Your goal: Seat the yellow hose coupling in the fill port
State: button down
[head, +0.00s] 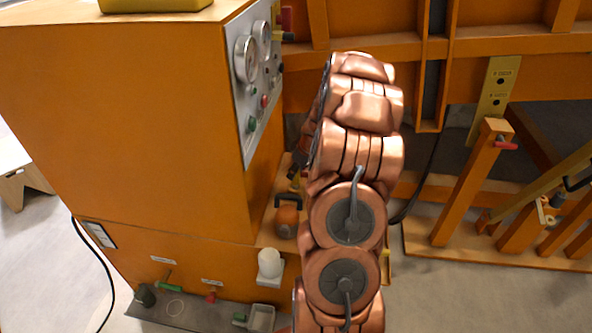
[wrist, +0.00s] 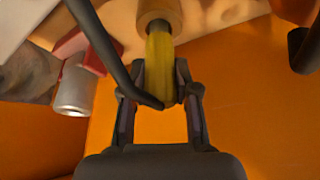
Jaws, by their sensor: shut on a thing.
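In the wrist view, my gripper (wrist: 160,98) is shut on the yellow hose coupling (wrist: 160,62), with one dark finger on each side of it. The coupling points toward a tan, round-collared port (wrist: 158,8) at the top edge. Its far end meets the collar's dark opening; I cannot tell how deep it sits. A dark bar or hose (wrist: 105,50) crosses in front at the left and covers part of the coupling's lower end. In the head view, my copper-coloured arm hides the coupling and most of the gripper.
In the wrist view, a silver cylinder (wrist: 74,92) with a red part is close at left, and a dark hook-like piece (wrist: 302,50) at right. In the head view, an orange cabinet (head: 130,120) with a gauge panel (head: 250,85) stands left; an orange frame (head: 465,190) stands right.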

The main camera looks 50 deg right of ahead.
jog(key=shift+f+b, duration=0.3)
jog(key=shift+f, duration=0.15)
jog(key=c, duration=0.8)
grip_release()
jog(key=shift+r, duration=0.1)
jog(key=v, duration=1.1)
jog(key=shift+s+r, duration=0.15)
jog(key=shift+r, duration=0.25)
